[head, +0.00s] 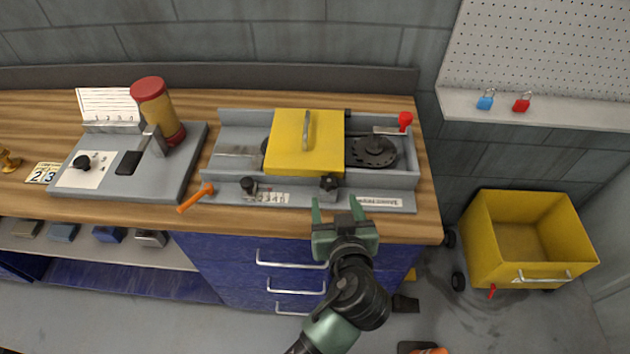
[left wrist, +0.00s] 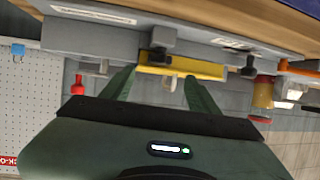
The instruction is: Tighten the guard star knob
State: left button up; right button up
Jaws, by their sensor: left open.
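A black star knob (head: 328,183) sits at the front right edge of the yellow guard (head: 290,160) on the grey runout machine (head: 400,182). My left gripper (head: 337,206) is open and empty, just in front of the machine's front edge. Its two green fingers point toward the knob, one to each side of it in the head view, and look apart from it. In the left wrist view the scene is upside down; a dark knob (left wrist: 160,58) shows beyond and between the fingers (left wrist: 160,85), before the yellow guard (left wrist: 182,70). My right gripper is not in view.
A grey fixture (head: 120,185) with a red-and-yellow cylinder (head: 158,108) stands left. A yellow bin (head: 480,235) is on the floor right.

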aim_at(329, 184)
pick_arm(q)
jog(key=b+x, duration=0.2)
jog(key=x, duration=0.4)
jog(key=shift+w+f, duration=0.2)
jog(key=shift+w, duration=0.05)
jog(key=shift+w+f, duration=0.15)
jog(key=shift+w, duration=0.35)
grip_shut()
jog(key=shift+a, duration=0.1)
